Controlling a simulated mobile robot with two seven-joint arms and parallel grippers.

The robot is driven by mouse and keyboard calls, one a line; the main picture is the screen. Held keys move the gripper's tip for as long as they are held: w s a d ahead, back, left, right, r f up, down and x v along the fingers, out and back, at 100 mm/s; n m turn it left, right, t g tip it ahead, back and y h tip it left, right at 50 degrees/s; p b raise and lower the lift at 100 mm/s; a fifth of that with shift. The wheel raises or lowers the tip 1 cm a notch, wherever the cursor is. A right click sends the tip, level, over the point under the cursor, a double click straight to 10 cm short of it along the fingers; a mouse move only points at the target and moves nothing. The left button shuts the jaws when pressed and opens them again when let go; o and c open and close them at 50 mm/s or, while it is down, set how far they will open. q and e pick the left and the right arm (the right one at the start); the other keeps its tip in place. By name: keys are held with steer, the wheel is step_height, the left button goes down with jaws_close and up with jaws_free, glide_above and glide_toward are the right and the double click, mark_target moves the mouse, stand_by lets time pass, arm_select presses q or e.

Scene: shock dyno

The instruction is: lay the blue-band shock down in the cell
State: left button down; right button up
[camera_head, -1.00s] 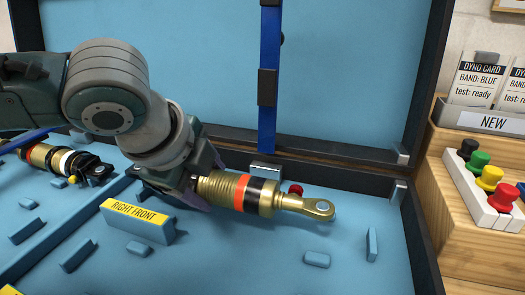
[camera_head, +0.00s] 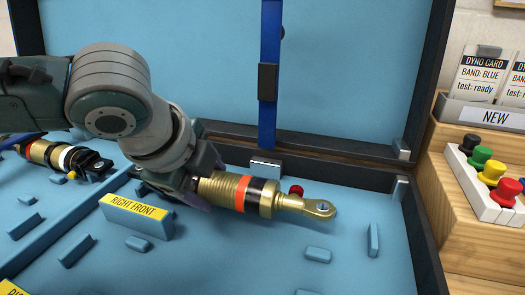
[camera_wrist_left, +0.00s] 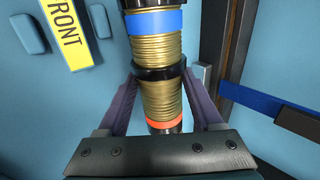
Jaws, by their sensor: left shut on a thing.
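The blue-band shock (camera_head: 268,197) has a gold threaded body, an orange band, a black ring, a red knob and a gold end eye. Its blue band (camera_wrist_left: 155,22) shows in the left wrist view. My left gripper (camera_head: 203,183) is shut around the shock's body, with one finger on each side near the black collar (camera_wrist_left: 158,73). The shock lies roughly level, low over the blue cell (camera_head: 270,238) behind the RIGHT FRONT label (camera_head: 137,215). I cannot tell whether it touches the floor. Its far end is hidden by the gripper. My right gripper is not in view.
Another gold shock (camera_head: 55,156) lies in the left compartment beyond a divider. Small blue blocks (camera_head: 373,240) stand on the case floor. The open lid (camera_head: 350,70) with a blue strap (camera_head: 270,40) rises behind. A wooden stand with dyno cards (camera_head: 487,75) and coloured knobs is at right.

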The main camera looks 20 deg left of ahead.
arm_select(q)
steer(key=shift+w+f+b, duration=0.1)
steer(key=shift+f+b, duration=0.25)
steer(key=shift+f, duration=0.25)
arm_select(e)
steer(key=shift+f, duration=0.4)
arm_select(q)
steer(key=shift+c, duration=0.4)
jaws_free()
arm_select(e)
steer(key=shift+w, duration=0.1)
arm_select(q)
steer(key=shift+o, duration=0.4)
steer(key=shift+f, duration=0.2)
